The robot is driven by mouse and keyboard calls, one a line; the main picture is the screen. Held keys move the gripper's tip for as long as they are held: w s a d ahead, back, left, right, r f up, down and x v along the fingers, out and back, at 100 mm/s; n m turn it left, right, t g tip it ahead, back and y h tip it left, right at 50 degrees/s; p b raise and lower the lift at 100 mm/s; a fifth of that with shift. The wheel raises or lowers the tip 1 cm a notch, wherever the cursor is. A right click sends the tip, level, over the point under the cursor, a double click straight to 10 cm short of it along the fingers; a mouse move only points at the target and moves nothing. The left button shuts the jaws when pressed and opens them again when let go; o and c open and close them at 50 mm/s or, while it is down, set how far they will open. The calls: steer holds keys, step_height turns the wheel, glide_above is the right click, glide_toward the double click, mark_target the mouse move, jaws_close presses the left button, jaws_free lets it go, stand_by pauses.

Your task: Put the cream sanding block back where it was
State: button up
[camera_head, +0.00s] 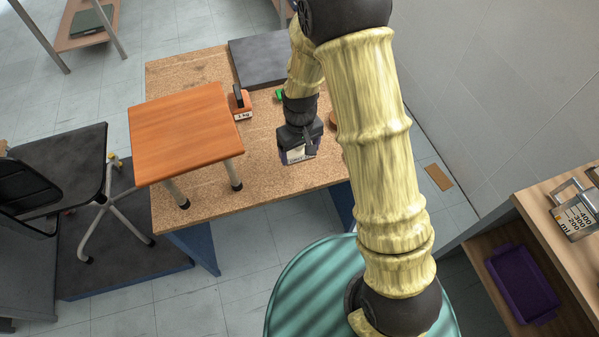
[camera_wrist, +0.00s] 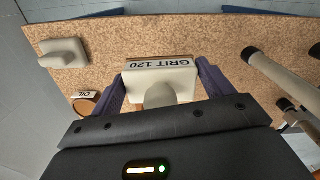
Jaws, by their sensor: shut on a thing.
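The cream sanding block (camera_wrist: 160,80), marked GRIT 120, sits between the two dark fingers of my gripper (camera_wrist: 160,72) in the wrist view. In the head view my gripper (camera_head: 298,153) is over the front part of the cork-topped bench (camera_head: 270,183), right of the orange stool. The block's pale labelled face shows there between the fingers. I cannot tell whether the block touches the bench. Another pale block-like thing with a raised grip (camera_wrist: 65,53) lies on the bench at upper left in the wrist view; my arm hides it in the head view.
An orange stool (camera_head: 183,130) stands on the bench's left part. Behind are a 1 kg weight (camera_head: 240,105), a green item (camera_head: 279,95) and a dark slab (camera_head: 262,62). A round brown thing labelled OIL (camera_wrist: 86,104) is near my gripper. Bare bench lies between stool and gripper.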

step_height(320, 180, down, 6)
stand_by(0.4)
steer(key=shift+f, duration=1.85)
steer(key=shift+f, duration=0.1)
steer(key=o, duration=0.9)
step_height(320, 180, up, 12)
steer(key=shift+r, duration=0.1)
